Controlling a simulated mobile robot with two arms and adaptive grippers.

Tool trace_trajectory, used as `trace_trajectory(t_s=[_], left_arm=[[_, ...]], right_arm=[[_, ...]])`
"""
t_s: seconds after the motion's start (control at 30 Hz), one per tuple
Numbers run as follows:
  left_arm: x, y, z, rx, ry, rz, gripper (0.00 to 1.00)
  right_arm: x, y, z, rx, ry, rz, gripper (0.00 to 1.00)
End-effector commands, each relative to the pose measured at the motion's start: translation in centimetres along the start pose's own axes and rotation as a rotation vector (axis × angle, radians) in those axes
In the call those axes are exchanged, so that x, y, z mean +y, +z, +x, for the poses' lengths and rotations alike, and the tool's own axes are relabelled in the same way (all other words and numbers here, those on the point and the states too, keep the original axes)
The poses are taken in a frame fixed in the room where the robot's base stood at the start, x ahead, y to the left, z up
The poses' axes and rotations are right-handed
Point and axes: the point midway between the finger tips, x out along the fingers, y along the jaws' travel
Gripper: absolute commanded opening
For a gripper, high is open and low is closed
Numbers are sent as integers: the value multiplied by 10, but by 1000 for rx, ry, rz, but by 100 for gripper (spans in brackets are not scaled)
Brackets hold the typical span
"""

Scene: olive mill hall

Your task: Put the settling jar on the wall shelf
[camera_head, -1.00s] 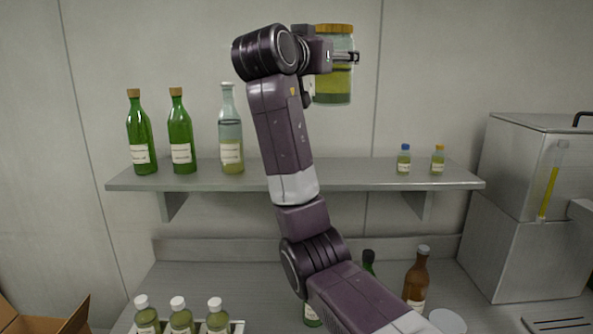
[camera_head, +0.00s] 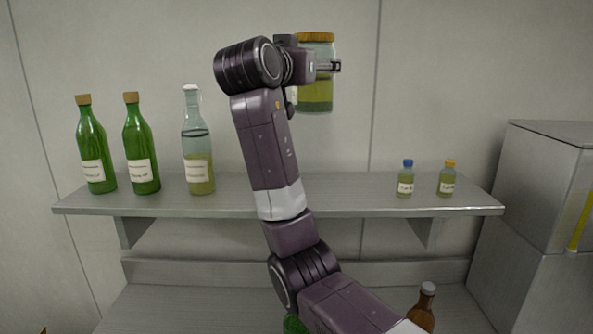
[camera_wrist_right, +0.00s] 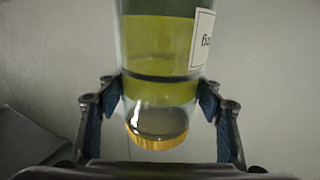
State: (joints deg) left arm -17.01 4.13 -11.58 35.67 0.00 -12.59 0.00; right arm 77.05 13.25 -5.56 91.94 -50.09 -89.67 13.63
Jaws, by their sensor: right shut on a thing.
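The settling jar (camera_head: 316,92) is clear glass with a wooden-coloured lid and layered yellow-green liquid. My right gripper (camera_head: 330,67) is shut on it and holds it upright in the air above the wall shelf (camera_head: 350,190). In the right wrist view the jar (camera_wrist_right: 160,55) shows upside down, with the gripper's fingers (camera_wrist_right: 160,98) on both sides of it and part of a label at its edge. A clear gap shows between the jar's base and the shelf. My left gripper is not in view.
Two green bottles (camera_head: 141,150) and a clear bottle (camera_head: 197,150) stand on the shelf's left part. Two small vials (camera_head: 405,181) stand at its right. The shelf between my arm and the vials is bare. A steel cabinet (camera_head: 540,200) stands right; a brown bottle (camera_head: 422,308) is below.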

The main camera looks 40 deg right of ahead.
Motion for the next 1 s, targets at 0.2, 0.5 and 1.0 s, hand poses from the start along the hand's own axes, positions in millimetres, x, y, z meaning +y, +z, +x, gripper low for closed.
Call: trace_trajectory(t_s=[0.2,0.5,1.0], left_arm=[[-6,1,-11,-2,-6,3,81],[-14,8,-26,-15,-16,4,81],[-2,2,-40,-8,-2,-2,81]], right_arm=[[0,36,-1,6,0,-3,3],[1,94,0,7,0,-4,3],[1,152,0,8,1,0,3]])
